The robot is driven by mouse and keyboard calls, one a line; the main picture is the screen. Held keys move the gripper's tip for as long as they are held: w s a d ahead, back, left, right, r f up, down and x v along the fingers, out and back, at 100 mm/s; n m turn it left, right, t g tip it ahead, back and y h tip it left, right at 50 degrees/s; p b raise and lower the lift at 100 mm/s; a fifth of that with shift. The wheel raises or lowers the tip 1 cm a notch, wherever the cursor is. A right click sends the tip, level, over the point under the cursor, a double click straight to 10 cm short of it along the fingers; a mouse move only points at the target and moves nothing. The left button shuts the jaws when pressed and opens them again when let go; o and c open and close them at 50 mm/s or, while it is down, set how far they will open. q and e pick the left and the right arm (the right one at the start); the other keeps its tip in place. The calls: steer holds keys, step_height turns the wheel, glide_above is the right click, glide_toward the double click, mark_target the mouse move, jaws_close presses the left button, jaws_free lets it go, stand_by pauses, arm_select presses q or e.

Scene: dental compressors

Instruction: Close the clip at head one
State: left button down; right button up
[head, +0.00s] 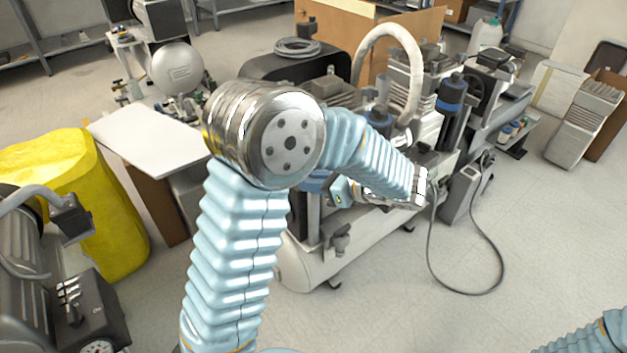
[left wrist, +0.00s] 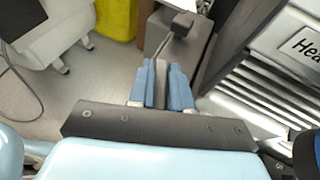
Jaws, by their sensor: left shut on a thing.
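My left arm reaches across to the compressor (head: 320,250), and its wrist is beside the machine's pump heads. In the left wrist view, my left gripper (left wrist: 163,90) has its blue finger pads closed around a thin grey piece, which seems to be part of the clip. A narrow rod runs on from there to a dark block (left wrist: 183,22). Beside it on the right is a ribbed metal head (left wrist: 265,85) with a label that reads "Hea", cut off by the frame edge. The forearm hides much of this spot in the head view. My right gripper is out of frame.
A yellow bag (head: 85,190) and a white board (head: 150,135) on a brown box stand to the left. A grey cable (head: 470,293) loops on the floor at right. A pale curved hose (head: 385,35) arches above the machine.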

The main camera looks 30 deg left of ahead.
arm_select(q)
steer(key=shift+s+r+m+t+p, duration=0.1)
steer(key=shift+r+m+t+p, duration=0.2)
steer(key=shift+m+t+p, duration=0.7)
steer(key=shift+f+m+t, duration=0.1)
steer(key=shift+m+t, duration=0.3)
steer(key=shift+t, duration=0.2)
steer(key=shift+f+m+t+h, duration=0.15)
steer(key=shift+m+t+h, duration=0.35)
steer(key=shift+m+t, duration=0.5)
steer(key=c, duration=1.1)
jaws_free()
steer(key=shift+c, duration=0.2)
steer(key=p+v, duration=0.1)
steer(key=v, duration=1.2)
steer(key=shift+d, duration=0.4)
